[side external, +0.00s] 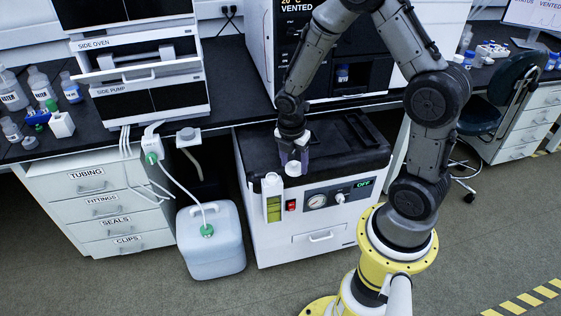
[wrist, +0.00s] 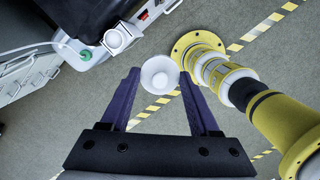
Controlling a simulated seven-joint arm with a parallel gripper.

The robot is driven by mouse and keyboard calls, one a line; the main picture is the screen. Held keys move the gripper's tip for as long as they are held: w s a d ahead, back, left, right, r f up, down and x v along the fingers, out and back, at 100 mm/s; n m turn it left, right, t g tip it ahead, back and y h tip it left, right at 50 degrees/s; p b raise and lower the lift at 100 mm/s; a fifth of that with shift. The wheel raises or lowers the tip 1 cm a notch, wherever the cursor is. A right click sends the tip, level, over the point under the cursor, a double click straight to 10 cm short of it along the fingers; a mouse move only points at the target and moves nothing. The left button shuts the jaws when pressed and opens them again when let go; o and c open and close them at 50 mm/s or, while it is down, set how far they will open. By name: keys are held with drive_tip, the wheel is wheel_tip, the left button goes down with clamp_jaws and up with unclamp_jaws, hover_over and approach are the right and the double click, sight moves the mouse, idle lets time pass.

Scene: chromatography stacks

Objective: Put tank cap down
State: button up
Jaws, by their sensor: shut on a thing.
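The tank cap (wrist: 159,75) is a small round white disc with a raised middle. My gripper (wrist: 160,78), with dark purple fingers, is shut on it. In the side view the cap (side external: 293,168) hangs under my gripper (side external: 294,155), in line with the front top edge of the white unit (side external: 275,240) with a black top. A white filler neck (wrist: 115,39) with a round top stands on this unit's front, apart from the cap. In the side view it sits above a green-yellow sight window (side external: 273,209).
The unit's black top (side external: 345,150) has much bare room. Its front carries a gauge (side external: 316,200) and a red switch (side external: 291,205). A white jug (side external: 210,245) with a tube stands on the floor at left. Instruments (side external: 140,70) and bottles (side external: 40,88) stand on the bench.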

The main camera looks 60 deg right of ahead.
drive_tip(key=s+a+r, duration=0.1)
drive_tip(key=s+r, duration=0.1)
drive_tip(key=s, duration=0.2)
drive_tip(key=s+d+f+n, duration=0.15)
drive_tip(key=d+n, duration=0.35)
drive_tip(key=d, duration=1)
hover_over(314, 151)
drive_tip(key=shift+m+t, duration=0.3)
wheel_tip(314, 151, down, 9)
drive_tip(key=shift+s+a+f, duration=0.1)
drive_tip(key=shift+s, duration=0.05)
drive_tip(key=shift+f, duration=1.6)
drive_tip(key=shift+f, duration=0.1)
